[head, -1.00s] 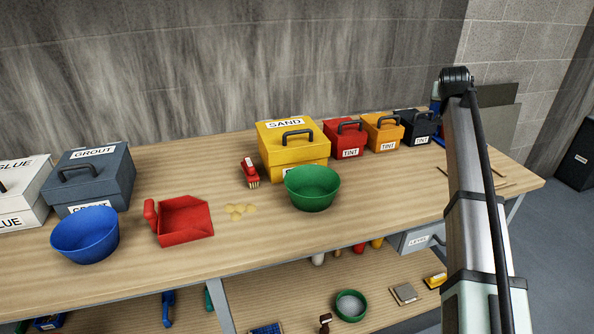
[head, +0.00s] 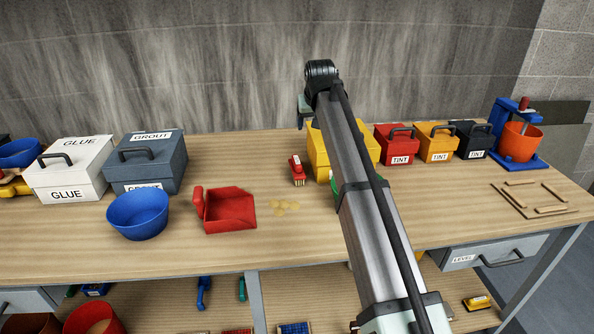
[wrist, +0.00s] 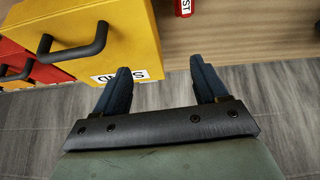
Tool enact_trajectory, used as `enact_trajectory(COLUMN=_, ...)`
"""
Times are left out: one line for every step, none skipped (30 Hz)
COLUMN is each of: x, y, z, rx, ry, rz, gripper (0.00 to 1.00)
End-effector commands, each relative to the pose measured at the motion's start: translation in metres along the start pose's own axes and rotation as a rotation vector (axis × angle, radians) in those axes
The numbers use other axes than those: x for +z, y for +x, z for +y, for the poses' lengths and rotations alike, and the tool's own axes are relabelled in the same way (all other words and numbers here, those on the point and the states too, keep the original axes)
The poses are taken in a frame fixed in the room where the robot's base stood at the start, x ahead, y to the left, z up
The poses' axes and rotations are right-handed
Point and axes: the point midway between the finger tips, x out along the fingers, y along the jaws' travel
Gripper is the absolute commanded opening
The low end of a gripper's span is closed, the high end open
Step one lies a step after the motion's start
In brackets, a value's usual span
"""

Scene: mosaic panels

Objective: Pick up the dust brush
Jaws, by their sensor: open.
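The dust brush (head: 298,172) is small and red with a white label and pale bristles, standing on the bench just left of the yellow sand box (head: 318,155). In the wrist view, part of the brush (wrist: 184,7) shows at the top edge, its label cut off to "ST". My gripper (wrist: 160,68) is open and empty, its two dark blue fingers apart. It is above the bench near the sand box (wrist: 140,40), and the brush lies beyond the fingertips, not between them. In the head view my arm hides part of the sand box, and the fingers are not clear.
A red dustpan (head: 232,210), tan crumbs (head: 284,206) and a blue bowl (head: 138,214) lie left of my arm. A green bowl (head: 335,192) is mostly hidden behind it. Grout (head: 148,160) and tint boxes (head: 397,146) flank the area. A concrete wall stands behind.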

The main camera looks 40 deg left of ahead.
Motion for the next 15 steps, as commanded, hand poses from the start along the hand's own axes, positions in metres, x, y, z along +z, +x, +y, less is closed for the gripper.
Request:
enact_trajectory(x=0.015, y=0.007, z=-0.019, rx=-0.02, ry=-0.015, rz=-0.04, gripper=0.72)
enact_trajectory(x=0.023, y=0.012, z=-0.025, rx=-0.03, ry=-0.019, rz=-0.064, gripper=0.72)
enact_trajectory(x=0.031, y=0.015, z=-0.032, rx=-0.041, ry=-0.022, rz=-0.089, gripper=0.72)
enact_trajectory(x=0.036, y=0.017, z=-0.036, rx=-0.048, ry=-0.024, rz=-0.104, gripper=0.72)
enact_trajectory(x=0.04, y=0.019, z=-0.04, rx=-0.053, ry=-0.025, rz=-0.116, gripper=0.72)
enact_trajectory(x=0.044, y=0.021, z=-0.042, rx=-0.057, ry=-0.027, rz=-0.127, gripper=0.72)
enact_trajectory(x=0.045, y=0.023, z=-0.044, rx=-0.059, ry=-0.027, rz=-0.134, gripper=0.72)
enact_trajectory(x=0.047, y=0.025, z=-0.045, rx=-0.061, ry=-0.028, rz=-0.138, gripper=0.72)
enact_trajectory(x=0.048, y=0.027, z=-0.045, rx=-0.061, ry=-0.028, rz=-0.14, gripper=0.72)
enact_trajectory(x=0.048, y=0.029, z=-0.045, rx=-0.062, ry=-0.028, rz=-0.141, gripper=0.72)
enact_trajectory(x=0.048, y=0.032, z=-0.045, rx=-0.061, ry=-0.027, rz=-0.141, gripper=0.72)
enact_trajectory(x=0.048, y=0.035, z=-0.045, rx=-0.061, ry=-0.027, rz=-0.14, gripper=0.72)
enact_trajectory(x=0.048, y=0.039, z=-0.045, rx=-0.061, ry=-0.027, rz=-0.139, gripper=0.72)
enact_trajectory(x=0.049, y=0.043, z=-0.046, rx=-0.061, ry=-0.027, rz=-0.139, gripper=0.72)
enact_trajectory(x=0.049, y=0.049, z=-0.046, rx=-0.061, ry=-0.027, rz=-0.139, gripper=0.72)
